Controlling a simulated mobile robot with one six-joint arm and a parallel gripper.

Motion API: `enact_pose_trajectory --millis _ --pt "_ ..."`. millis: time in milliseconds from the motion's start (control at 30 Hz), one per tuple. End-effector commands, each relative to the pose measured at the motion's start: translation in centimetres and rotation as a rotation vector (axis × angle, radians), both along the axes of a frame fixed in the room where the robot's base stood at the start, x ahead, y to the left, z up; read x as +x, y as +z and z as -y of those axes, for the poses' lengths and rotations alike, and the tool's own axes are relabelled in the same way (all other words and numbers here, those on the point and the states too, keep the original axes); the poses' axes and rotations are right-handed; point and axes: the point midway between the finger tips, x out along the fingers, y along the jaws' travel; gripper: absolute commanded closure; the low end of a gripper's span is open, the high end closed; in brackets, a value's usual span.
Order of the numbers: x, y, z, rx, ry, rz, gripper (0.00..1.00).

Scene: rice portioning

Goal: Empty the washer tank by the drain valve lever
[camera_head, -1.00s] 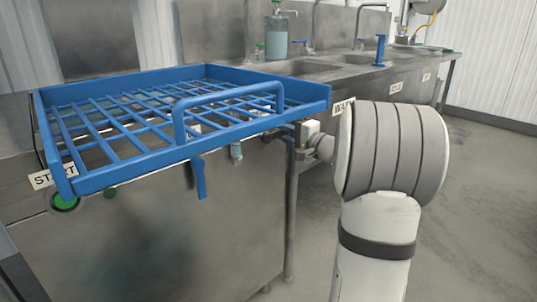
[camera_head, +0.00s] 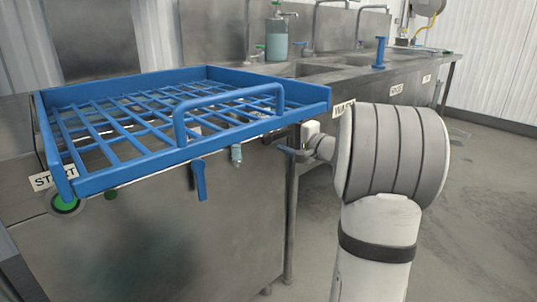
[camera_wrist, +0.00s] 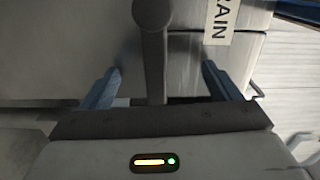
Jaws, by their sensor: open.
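In the wrist view a grey bar with a rounded end (camera_wrist: 151,50) stands between the two blue-grey fingers of my gripper (camera_wrist: 161,70). It is beside a white label reading "RAIN" (camera_wrist: 221,18), its first part cut off. The gripper is open, with a gap on each side of the bar. In the head view my gripper (camera_head: 291,151) shows small at the right side of the steel washer (camera_head: 150,240), partly behind my arm. The grey bar cannot be made out there.
A blue rack (camera_head: 318,97) with a raised handle lies over the washer top. A blue lever (camera_head: 200,180) hangs on its front, near a green START button (camera_head: 65,204). Sinks (camera_head: 345,60) line the back wall. Floor at the right is open.

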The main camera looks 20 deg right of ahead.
Motion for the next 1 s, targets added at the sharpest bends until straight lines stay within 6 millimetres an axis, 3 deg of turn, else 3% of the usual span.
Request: enact_pose_trajectory --millis 367,1000 --pt "-0.3 0.0 0.2 0.001 -0.001 -0.001 0.09" --pt "-6.3 0.0 2.4 0.0 -0.003 -0.001 0.09"
